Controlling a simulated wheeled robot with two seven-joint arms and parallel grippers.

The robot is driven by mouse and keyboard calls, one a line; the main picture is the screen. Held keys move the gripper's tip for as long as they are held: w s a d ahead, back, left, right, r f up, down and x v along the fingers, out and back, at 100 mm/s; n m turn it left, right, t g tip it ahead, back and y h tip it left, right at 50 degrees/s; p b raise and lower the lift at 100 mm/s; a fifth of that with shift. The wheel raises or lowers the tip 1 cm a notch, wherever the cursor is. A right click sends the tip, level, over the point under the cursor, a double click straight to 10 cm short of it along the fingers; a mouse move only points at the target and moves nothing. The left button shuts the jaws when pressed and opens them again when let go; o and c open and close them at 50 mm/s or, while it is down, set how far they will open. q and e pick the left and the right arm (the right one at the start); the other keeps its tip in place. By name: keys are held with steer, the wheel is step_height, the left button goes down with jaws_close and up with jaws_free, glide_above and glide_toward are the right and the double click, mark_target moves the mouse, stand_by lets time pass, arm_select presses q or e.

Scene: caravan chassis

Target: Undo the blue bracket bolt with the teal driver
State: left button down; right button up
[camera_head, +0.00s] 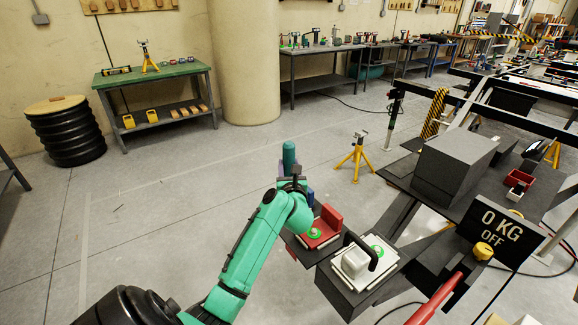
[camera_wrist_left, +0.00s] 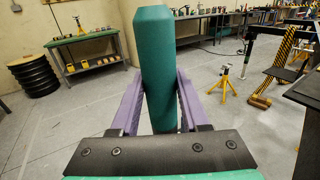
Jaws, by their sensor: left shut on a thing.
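The teal driver (camera_head: 289,157) stands upright in my left gripper (camera_head: 291,180), above the floor to the left of the dark chassis plates. In the left wrist view the teal driver (camera_wrist_left: 156,60) is a thick teal bar between the two purple fingers of my left gripper (camera_wrist_left: 153,95), which is shut on it. Its lower end is hidden by the gripper mount. A small blue part (camera_head: 310,196) shows just right of the gripper, partly hidden behind it; I cannot tell if it is the blue bracket or its bolt. My right gripper is not in view.
A red block (camera_head: 325,227) and a white block with a black handle (camera_head: 357,262) sit on dark plates right of my left arm. A "0 KG OFF" display (camera_head: 500,228) and a grey box (camera_head: 453,165) are farther right. A yellow jack stand (camera_head: 355,157) stands behind. Floor at left is clear.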

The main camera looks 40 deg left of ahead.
arm_select(q)
steer(key=shift+f+b, duration=0.5)
steer(key=shift+f, duration=0.25)
